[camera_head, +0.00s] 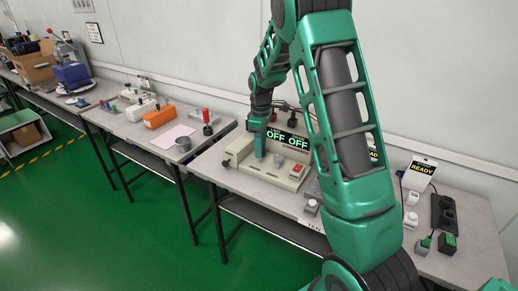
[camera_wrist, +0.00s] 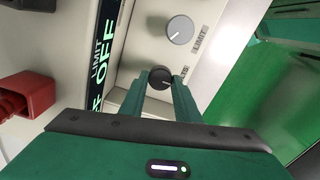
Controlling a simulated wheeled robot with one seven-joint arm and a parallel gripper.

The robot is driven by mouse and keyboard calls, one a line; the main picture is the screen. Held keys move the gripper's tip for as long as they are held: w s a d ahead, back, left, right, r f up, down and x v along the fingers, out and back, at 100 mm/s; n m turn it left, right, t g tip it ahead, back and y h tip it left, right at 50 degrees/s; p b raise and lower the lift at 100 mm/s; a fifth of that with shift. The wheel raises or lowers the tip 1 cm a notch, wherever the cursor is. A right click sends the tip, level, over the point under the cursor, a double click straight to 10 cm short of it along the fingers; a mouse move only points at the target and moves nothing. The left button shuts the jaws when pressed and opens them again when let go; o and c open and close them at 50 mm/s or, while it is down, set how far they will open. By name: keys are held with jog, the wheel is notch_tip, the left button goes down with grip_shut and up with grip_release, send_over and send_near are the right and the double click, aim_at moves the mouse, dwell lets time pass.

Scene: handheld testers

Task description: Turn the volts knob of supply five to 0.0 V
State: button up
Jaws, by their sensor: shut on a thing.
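A beige supply (camera_head: 268,178) stands on the bench in the head view. Its dark display (camera_head: 287,139) reads OFF OFF in green. In the wrist view my gripper (camera_wrist: 160,86) is shut on a dark round knob (camera_wrist: 160,73), one finger on each side. The label beside that knob is partly hidden; only its end, which looks like "TS", shows. A grey knob (camera_wrist: 180,30) labelled LIMIT is apart from the fingers. The display (camera_wrist: 106,45) also shows OFF in the wrist view. The supply's number is not readable.
A red switch (camera_wrist: 27,94) sits on the supply, away from my fingers. Small devices and READY signs (camera_head: 421,172) stand at the right of the bench. The green floor in front is clear.

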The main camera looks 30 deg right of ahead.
jog(key=shift+w+r, duration=0.2)
jog(key=shift+w, duration=0.05)
jog(key=o, duration=1)
jog(key=shift+o, duration=0.2)
jog(key=shift+s+f, duration=0.1)
notch_tip(320, 180, up, 11)
jog(key=shift+f, duration=0.15)
